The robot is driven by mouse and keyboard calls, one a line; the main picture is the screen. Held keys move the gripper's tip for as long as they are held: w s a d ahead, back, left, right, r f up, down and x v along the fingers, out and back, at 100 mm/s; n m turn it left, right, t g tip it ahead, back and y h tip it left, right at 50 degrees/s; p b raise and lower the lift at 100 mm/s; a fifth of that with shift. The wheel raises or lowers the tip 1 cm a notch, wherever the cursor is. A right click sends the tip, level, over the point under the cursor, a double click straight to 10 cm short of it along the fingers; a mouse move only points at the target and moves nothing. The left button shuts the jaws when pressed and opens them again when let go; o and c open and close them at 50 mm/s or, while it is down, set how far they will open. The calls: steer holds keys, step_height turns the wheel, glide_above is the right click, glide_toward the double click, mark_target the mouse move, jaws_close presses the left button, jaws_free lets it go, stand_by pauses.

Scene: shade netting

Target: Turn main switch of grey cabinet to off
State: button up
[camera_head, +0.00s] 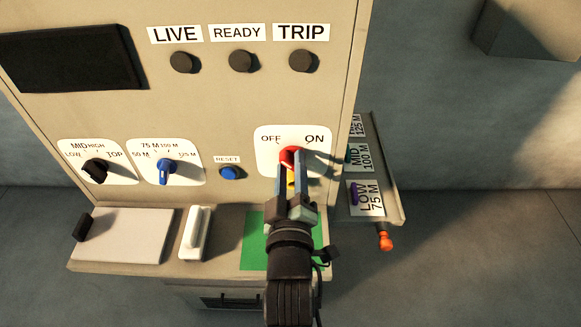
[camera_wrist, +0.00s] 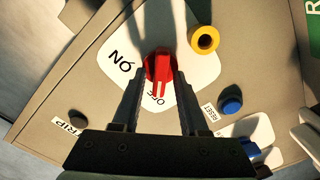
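The main switch is a red knob (camera_wrist: 158,68) on a white plate (camera_wrist: 190,72) marked OFF and ON, on the grey cabinet's sloping front (camera_head: 225,105). In the wrist view its pale pointer line aims at the OFF mark. The knob also shows in the head view (camera_head: 289,155), partly hidden by my fingers. My gripper (camera_wrist: 158,78) has one finger on each side of the knob, and both tips appear to touch it. It also shows in the head view (camera_head: 291,158), reaching up from the bottom.
A yellow ring-shaped part (camera_wrist: 204,40) sits close beside the switch plate. A blue reset button (camera_head: 231,173) and blue selector (camera_head: 166,171) are to the left. A side shelf with labelled tags (camera_head: 366,197) is close on the right. Three dark lamps (camera_head: 242,61) sit above.

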stand_by(0.3)
steer(key=shift+s+b, duration=1.8)
steer(key=shift+s, duration=4.65)
steer(key=w+r+m+t, duration=0.3)
steer(key=w+r, duration=0.1)
steer(key=r, duration=1)
steer(key=s+r+m+t, duration=0.1)
steer(key=r+m+t, duration=0.1)
steer(key=r, duration=0.7)
steer(key=s+r+m+t, duration=0.2)
steer(key=r, duration=0.7)
steer(key=s+r+m+t, duration=0.2)
steer(key=r, duration=0.7)
steer(key=shift+s+d+r, duration=0.1)
steer(key=shift+s+r, duration=0.1)
steer(key=shift+r, duration=0.1)
